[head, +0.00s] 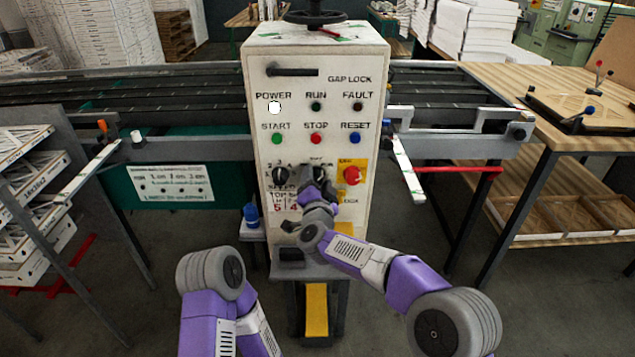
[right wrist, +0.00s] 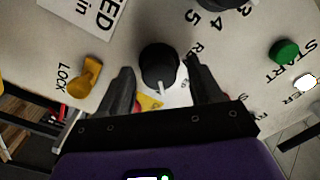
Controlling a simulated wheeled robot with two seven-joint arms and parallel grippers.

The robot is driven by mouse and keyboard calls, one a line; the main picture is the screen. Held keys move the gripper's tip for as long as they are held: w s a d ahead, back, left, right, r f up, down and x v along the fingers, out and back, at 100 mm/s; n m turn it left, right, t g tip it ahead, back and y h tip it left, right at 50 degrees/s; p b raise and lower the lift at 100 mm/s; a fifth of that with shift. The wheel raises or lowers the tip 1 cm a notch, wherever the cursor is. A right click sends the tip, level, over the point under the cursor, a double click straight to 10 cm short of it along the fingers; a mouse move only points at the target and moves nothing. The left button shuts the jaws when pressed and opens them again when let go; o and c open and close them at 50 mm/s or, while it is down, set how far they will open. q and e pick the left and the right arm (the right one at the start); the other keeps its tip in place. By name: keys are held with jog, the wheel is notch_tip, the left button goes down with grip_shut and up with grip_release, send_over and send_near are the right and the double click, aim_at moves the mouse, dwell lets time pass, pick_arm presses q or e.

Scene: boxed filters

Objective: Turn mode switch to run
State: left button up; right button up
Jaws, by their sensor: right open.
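The mode switch is a black round knob (right wrist: 160,65) with a white pointer line, on the pale front panel of the control cabinet (head: 262,215). In the right wrist view its pointer runs toward the picture's bottom. Lettering beginning with R is beside it, partly hidden by a finger. My right gripper (right wrist: 161,68) is open, with one finger on each side of the knob; I cannot tell whether they touch it. In the head view my right gripper (head: 314,182) covers most of the switch. My left arm shows at lower left, but its gripper is out of view.
A speed dial (head: 281,175) is left of the switch and a red push button (head: 352,175) right of it. Above are green START (head: 277,139), red STOP (head: 316,139) and blue RESET (head: 355,139) buttons. A yellow lock lever (right wrist: 88,76) is close to one finger.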

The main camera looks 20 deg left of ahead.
jog(key=shift+s, duration=0.15)
jog(key=v, duration=0.7)
jog(key=shift+p, duration=0.4)
jog(key=shift+s, duration=0.15)
